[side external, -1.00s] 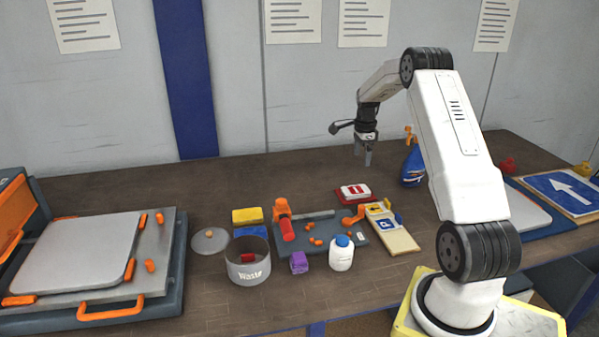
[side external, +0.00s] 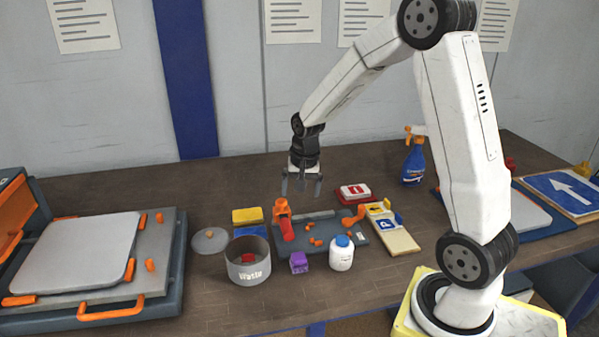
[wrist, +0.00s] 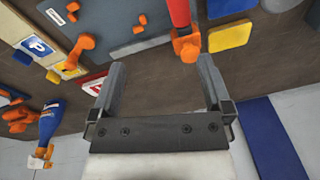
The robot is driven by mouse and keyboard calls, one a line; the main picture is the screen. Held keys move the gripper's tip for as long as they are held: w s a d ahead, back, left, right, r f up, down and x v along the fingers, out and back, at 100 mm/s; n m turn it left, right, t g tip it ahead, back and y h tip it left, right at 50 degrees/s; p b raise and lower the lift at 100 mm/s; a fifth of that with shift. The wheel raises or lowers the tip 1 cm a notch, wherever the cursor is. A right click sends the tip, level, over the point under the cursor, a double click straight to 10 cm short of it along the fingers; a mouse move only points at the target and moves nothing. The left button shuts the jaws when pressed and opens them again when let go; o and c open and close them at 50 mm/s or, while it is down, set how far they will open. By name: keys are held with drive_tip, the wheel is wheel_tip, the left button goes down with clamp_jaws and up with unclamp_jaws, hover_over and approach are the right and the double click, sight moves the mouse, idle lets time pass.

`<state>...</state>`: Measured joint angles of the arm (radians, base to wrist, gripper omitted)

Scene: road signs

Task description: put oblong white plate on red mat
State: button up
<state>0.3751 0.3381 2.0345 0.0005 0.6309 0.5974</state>
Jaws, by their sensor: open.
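A large whitish plate with rounded corners (side external: 75,252) lies on the grey press bed at the left. Another whitish plate (side external: 518,208) lies on a blue base at the right, partly hidden by my arm. I cannot tell which is the oblong one. No large red mat shows; a small flat red piece with a white top (side external: 355,192) lies behind the tool board, and its edge shows in the wrist view (wrist: 94,84). My gripper (side external: 301,187) is open and empty, pointing down above the back of the tool board. The wrist view shows its fingers apart (wrist: 160,75).
The tool board (side external: 325,242) carries an orange clamp with a red handle (side external: 284,220). A waste pot (side external: 248,262), purple block (side external: 299,262), white bottle (side external: 342,254), yellow sponge (side external: 247,215) and spray bottle (side external: 413,160) stand around it. The back left of the table is clear.

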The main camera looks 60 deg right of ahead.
drive_tip(key=s+a+f+n+t, duration=0.1)
drive_tip(key=s+a+n, duration=0.9)
drive_tip(key=a, duration=0.5)
drive_tip(key=shift+s+f+n+y, duration=0.2)
drive_tip(key=shift+s+n+y, duration=0.1)
drive_tip(key=shift+n, duration=0.3)
drive_tip(key=shift+a, duration=0.1)
